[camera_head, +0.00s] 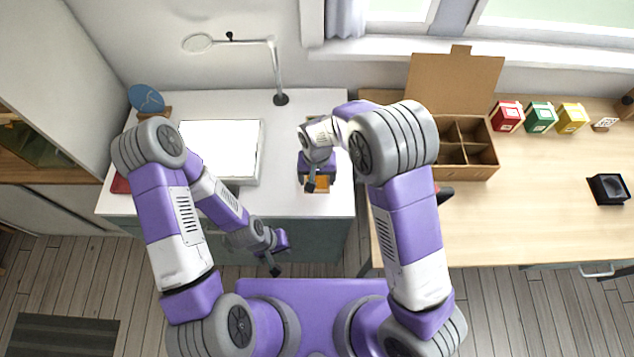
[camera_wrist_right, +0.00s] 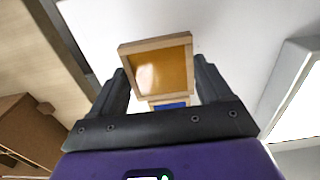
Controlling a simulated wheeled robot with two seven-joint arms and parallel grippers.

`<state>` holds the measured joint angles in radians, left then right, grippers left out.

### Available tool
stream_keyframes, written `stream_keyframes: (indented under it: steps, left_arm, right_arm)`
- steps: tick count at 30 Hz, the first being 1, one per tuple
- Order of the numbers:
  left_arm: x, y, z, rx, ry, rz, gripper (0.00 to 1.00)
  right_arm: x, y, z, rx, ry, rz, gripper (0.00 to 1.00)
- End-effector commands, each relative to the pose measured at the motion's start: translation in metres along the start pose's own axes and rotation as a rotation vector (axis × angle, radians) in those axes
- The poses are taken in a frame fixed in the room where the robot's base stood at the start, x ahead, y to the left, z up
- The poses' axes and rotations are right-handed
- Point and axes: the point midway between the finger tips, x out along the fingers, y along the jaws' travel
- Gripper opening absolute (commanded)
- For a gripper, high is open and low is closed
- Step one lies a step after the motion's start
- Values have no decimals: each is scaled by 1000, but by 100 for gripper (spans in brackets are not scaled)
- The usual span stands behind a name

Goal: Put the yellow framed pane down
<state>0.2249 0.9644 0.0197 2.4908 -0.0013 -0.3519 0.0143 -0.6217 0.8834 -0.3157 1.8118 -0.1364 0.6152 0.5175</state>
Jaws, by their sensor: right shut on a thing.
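The yellow framed pane (camera_wrist_right: 160,68), amber with a pale wooden frame, sits between the fingers of my right gripper (camera_wrist_right: 163,85) in the right wrist view. In the head view its amber face (camera_head: 321,184) shows just below my right gripper (camera_head: 314,184), over the right part of the white table. My right gripper is shut on it. Whether the pane touches the table is unclear. My left gripper (camera_head: 279,255) hangs in front of the white table's front edge, apart from the pane; its finger gap is not clear.
A bright light panel (camera_head: 215,147) lies on the white table (camera_head: 275,203), left of the pane. A small blue piece (camera_wrist_right: 170,106) shows beyond the pane. A lamp stand (camera_head: 280,98) rises behind. A divided cardboard box (camera_head: 465,174) stands on the wooden table at right.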

Motion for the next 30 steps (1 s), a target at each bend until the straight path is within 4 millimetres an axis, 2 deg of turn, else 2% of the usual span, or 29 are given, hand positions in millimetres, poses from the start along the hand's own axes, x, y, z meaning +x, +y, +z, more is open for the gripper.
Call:
stream_keyframes:
  steps: [7,19,20,21,24,30]
  left_arm:
    - [5,-2,0,0,0,0,0]
    - [8,-3,0,0,0,0,0]
    - [8,-3,0,0,0,0,0]
    - [7,-3,0,0,0,0,0]
    - [7,-3,0,0,0,0,0]
    - [7,-2,0,0,0,0,0]
  right_arm:
    - [33,0,0,0,-2,1,40]
    - [39,0,0,0,0,0,40]
    - [39,0,0,0,0,0,81]
    - [38,0,0,0,0,0,87]
    - [38,0,0,0,0,0,100]
    - [37,0,0,0,0,0,100]
